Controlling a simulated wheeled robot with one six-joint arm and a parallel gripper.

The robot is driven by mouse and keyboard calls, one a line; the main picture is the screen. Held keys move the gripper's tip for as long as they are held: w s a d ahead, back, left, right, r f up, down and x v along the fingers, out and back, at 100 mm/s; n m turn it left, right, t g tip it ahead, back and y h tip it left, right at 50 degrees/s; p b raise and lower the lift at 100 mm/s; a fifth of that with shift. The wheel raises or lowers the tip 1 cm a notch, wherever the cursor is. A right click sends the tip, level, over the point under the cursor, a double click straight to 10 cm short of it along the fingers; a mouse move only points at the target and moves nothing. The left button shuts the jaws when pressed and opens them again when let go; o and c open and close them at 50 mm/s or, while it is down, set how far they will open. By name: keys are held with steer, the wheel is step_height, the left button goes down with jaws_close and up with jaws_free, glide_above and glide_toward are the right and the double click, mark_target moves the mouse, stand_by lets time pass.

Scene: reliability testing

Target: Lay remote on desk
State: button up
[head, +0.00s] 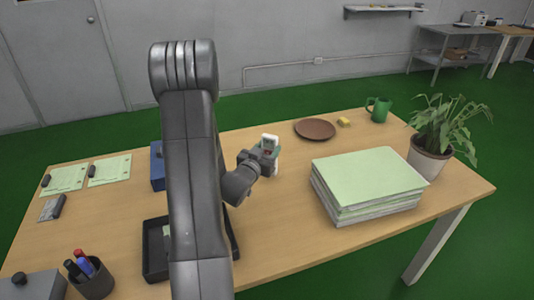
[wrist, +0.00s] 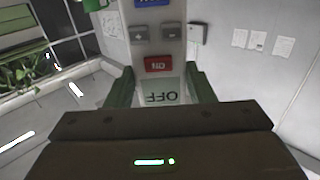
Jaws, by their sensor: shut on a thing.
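The remote (head: 270,144) is a small white handset held upright by my gripper (head: 265,157) above the middle of the desk. In the wrist view the remote (wrist: 158,45) shows a blue button, two grey buttons, a red button and a pale panel reading OFF. The fingers of my gripper (wrist: 158,92) are shut on its lower part, one on each side. The desk (head: 290,250) has a light wood top. Whether the remote's lower end touches the desk cannot be told.
A brown plate (head: 315,129), a yellow block (head: 344,122) and a green mug (head: 378,109) stand behind. A paper stack (head: 368,182) and potted plant (head: 430,160) are right. A black tray (head: 155,248), blue box (head: 157,167) and pen cup (head: 93,279) are left. Bare desk lies between the gripper and the stack.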

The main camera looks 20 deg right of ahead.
steer(key=shift+f, duration=0.55)
steer(key=shift+f, duration=0.15)
steer(key=o, duration=0.6)
steer(key=shift+b, duration=0.3)
steer(key=o, duration=0.5)
steer(key=shift+c, duration=0.2)
